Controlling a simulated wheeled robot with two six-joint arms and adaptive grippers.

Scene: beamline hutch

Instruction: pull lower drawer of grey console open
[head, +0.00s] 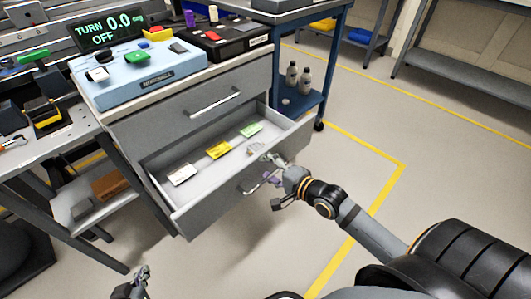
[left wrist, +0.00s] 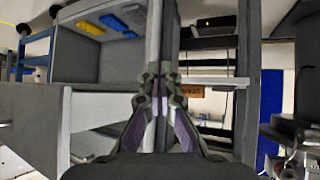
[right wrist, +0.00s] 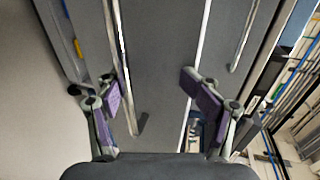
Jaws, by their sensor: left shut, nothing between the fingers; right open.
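The grey console (head: 190,107) stands at the centre left in the head view. Its lower drawer (head: 205,212) is pulled out, showing its inside. The upper drawer (head: 180,117) is closed. My right gripper (head: 271,180) is open at the lower drawer's front, by its bar handle (head: 252,184). In the right wrist view the handle (right wrist: 122,70) runs between the open fingers, closer to the left finger; I cannot tell whether they touch. My left gripper (head: 138,281) is shut and empty, low in the head view, apart from the console; it also shows in the left wrist view (left wrist: 160,80).
In the lower drawer lie a white card (head: 180,174), a yellow card (head: 218,149) and a green card (head: 251,130). A light-blue instrument (head: 150,80) sits on the console. A blue cart (head: 310,100) stands behind it.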

